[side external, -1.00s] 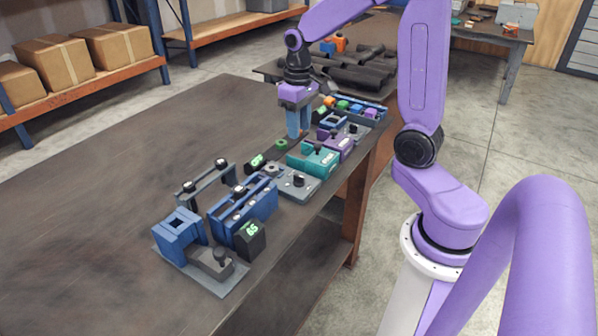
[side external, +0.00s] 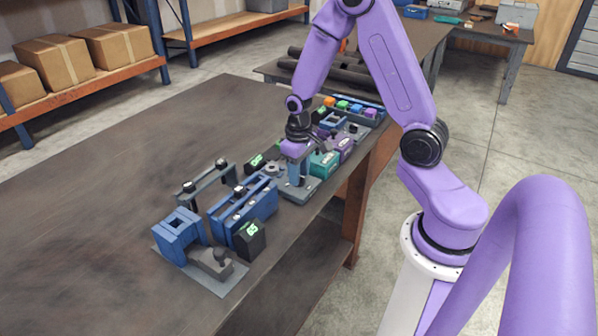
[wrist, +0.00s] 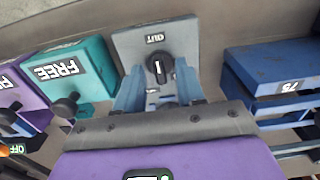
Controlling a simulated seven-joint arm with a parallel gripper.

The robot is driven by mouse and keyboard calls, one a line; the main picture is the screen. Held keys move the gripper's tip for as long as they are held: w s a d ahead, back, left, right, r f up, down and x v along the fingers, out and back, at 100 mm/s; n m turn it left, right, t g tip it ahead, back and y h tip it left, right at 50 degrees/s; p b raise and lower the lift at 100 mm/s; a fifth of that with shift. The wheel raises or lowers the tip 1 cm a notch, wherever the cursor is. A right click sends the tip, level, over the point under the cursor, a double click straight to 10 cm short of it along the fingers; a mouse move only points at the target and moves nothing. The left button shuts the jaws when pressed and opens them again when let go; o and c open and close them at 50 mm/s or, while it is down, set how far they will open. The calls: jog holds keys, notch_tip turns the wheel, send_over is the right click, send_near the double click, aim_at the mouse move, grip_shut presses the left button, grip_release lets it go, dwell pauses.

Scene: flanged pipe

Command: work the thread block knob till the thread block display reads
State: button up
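My gripper (side external: 297,185) is low over a grey block (side external: 284,192) in the middle of the row on the bench. In the wrist view, this grey block (wrist: 185,42) has an upside-down label reading OUT and a black knob (wrist: 158,68) with a white mark. The two blue fingers of my gripper (wrist: 160,88) stand apart on either side of the knob; I see no clear contact. In the side view the knob is hidden by the fingers. I cannot tell which block is the thread block. A black box with a green display (side external: 257,161) stands behind the grey block.
A teal block labelled FREE (wrist: 70,70) and a purple block (wrist: 22,92) stand left of the grey block in the wrist view. A blue fixture (wrist: 275,75) is close on the right. Another green display (side external: 252,236) is near the front. The bench's left side is clear.

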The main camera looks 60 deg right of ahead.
jog(key=shift+f, duration=0.15)
grip_shut()
jog(key=shift+m, duration=0.3)
jog(key=m, duration=0.6)
jog(key=shift+m, duration=0.3)
jog(key=m, duration=0.6)
dwell(0.4)
grip_release()
